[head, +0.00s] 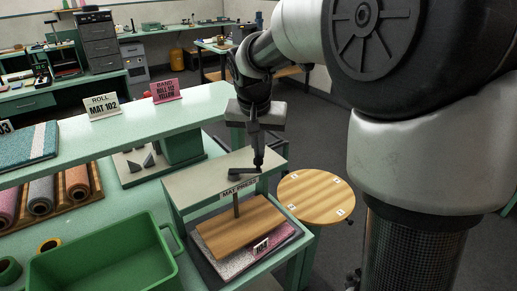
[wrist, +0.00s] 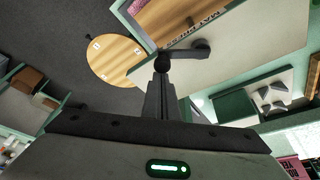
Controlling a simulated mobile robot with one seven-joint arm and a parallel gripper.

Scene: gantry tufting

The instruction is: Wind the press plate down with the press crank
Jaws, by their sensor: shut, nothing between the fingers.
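The mat press (head: 195,187) is a green frame with a pale top beam lettered "MAT PRESS". Its dark press crank (head: 241,173) lies flat on the beam; in the wrist view the crank (wrist: 188,52) runs right from my fingertips. The wooden press plate (head: 228,234) hangs on a dark screw below the beam, over a grey and pink mat (head: 281,241). I cannot tell whether plate and mat touch. My gripper (head: 258,160) points down at the crank's right end, fingers shut with nothing between them. In the wrist view my gripper (wrist: 162,72) meets or nearly meets the crank's dark knob.
A round wooden stool top (head: 316,196) stands right of the press. A green bin (head: 100,262) is at its left. A raised green shelf (head: 70,150) with signs runs behind, with rolls (head: 40,196) under it. Grey floor is open beyond the stool.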

